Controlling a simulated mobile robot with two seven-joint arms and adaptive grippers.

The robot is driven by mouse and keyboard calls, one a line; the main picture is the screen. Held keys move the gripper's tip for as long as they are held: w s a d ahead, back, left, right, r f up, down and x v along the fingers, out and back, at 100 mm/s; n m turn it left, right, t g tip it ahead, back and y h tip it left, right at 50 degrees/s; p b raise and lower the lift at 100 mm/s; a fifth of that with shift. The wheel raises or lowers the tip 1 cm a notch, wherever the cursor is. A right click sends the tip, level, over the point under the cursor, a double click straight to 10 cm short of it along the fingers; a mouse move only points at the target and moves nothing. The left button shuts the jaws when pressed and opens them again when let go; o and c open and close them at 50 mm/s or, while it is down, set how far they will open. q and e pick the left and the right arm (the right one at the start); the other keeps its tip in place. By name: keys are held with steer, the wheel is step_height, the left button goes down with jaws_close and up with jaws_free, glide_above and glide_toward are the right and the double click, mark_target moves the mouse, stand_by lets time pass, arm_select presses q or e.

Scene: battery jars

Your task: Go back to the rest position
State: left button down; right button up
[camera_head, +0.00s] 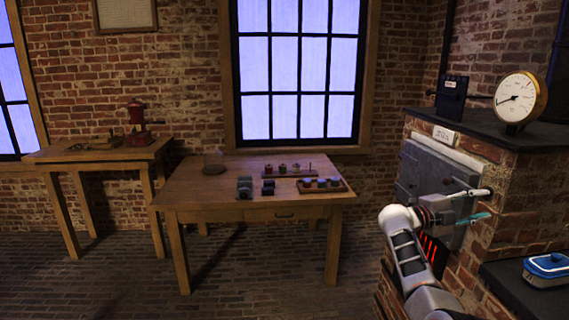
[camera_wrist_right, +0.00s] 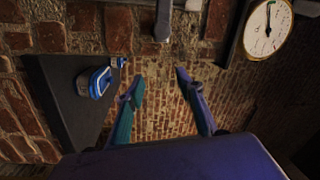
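My right gripper (camera_head: 482,208) is beside the grey metal door (camera_head: 425,180) of the brick furnace, close to a pale bar-shaped handle (camera_head: 468,193). In the right wrist view its two teal-blue fingers (camera_wrist_right: 161,77) are apart with nothing between them; brick shows through the gap. A grey handle end (camera_wrist_right: 163,22) lies beyond the fingertips in that view, and I see no contact. My left gripper is in neither view.
A wooden table (camera_head: 185,192) carries small jars in trays (camera_head: 322,189), dark blocks and a glass vessel (camera_head: 213,163). A round gauge (camera_head: 520,98) stands on the furnace top. A blue brush (camera_head: 547,268) lies on a dark ledge at right. Floor before the table is clear.

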steer(key=s+a+f+n+t+y, duration=0.4)
steer(key=a+f+n+t+y, duration=0.5)
steer(key=a+f+n, duration=0.4)
steer(key=s+a+f+n+t+y, duration=0.5)
steer(key=a+f+n+t+y, duration=0.35)
steer(key=f+n, duration=0.55)
steer(key=s+a+f+n+g+y, duration=0.1)
steer(key=s+a+f+n+g, duration=0.2)
steer(key=s, duration=0.6)
steer(key=s+a+f+n+g+y, duration=0.2)
steer(key=s+a+f+g, duration=0.1)
steer(key=s+a+f, duration=0.2)
steer(key=s+a+f+n+g+y, duration=0.1)
steer(key=s+a+f+n+g, duration=0.2)
steer(key=s+f, duration=0.4)
steer(key=s+a, duration=0.1)
steer(key=s, duration=0.5)
steer(key=shift+s+a+f+n, duration=0.3)
steer(key=shift+s+a+f, duration=0.05)
